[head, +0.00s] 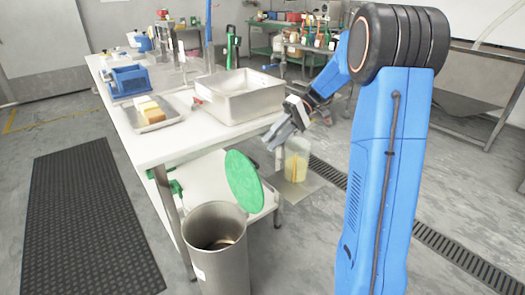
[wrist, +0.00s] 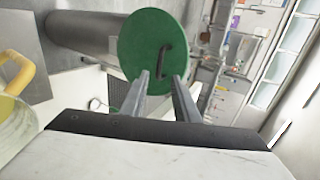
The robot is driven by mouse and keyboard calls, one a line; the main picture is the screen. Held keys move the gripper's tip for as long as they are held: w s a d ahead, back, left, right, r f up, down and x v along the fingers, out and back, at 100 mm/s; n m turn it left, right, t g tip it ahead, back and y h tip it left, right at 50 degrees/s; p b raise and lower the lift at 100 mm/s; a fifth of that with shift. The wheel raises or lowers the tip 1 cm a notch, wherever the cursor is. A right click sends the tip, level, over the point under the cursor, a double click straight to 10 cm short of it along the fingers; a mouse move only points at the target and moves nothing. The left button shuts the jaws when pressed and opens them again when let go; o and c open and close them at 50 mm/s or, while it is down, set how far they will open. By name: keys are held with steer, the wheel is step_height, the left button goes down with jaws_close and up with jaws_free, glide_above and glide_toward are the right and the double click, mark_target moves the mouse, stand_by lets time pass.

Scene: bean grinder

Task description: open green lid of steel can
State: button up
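The steel can (head: 222,262) stands on the floor at the bottom of the head view, its mouth uncovered and its dark inside partly visible. Its round green lid (head: 243,181) is tilted up steeply at the can's right rim. In the wrist view the lid (wrist: 138,40) shows a dark handle (wrist: 164,60), with the grey can (wrist: 85,33) behind it to the left. My gripper (head: 273,140) is above and to the right of the lid in the head view. Its fingers (wrist: 161,76) are apart with nothing held; they overlap the lid's lower part in the wrist view, apparently without touching.
A white table (head: 150,147) stands behind the can, with a steel basin (head: 240,95), a tray of blocks (head: 153,118) and a blue crate (head: 130,80). A clear container with yellow contents (head: 297,160) is right of the lid. A black mat (head: 90,225) lies left.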

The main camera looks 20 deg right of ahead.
steer(key=v, duration=0.9)
steer(key=s+a+m+t+h, duration=0.1)
steer(key=s+a+h, duration=0.2)
steer(key=s+a, duration=0.35)
steer(key=s+a+m+t+h, duration=0.1)
steer(key=s+a+h, duration=0.25)
steer(key=s, duration=0.55)
steer(key=s+f+t+h, duration=0.2)
steer(key=s+f+t, duration=0.1)
steer(key=s, duration=0.5)
steer(key=s+f+m+t+h, duration=0.1)
steer(key=s+f+t+h, duration=0.2)
steer(key=s, duration=0.5)
steer(key=shift+s+a+f, duration=0.2)
steer(key=shift+s+f, duration=0.05)
steer(key=shift+f, duration=0.6)
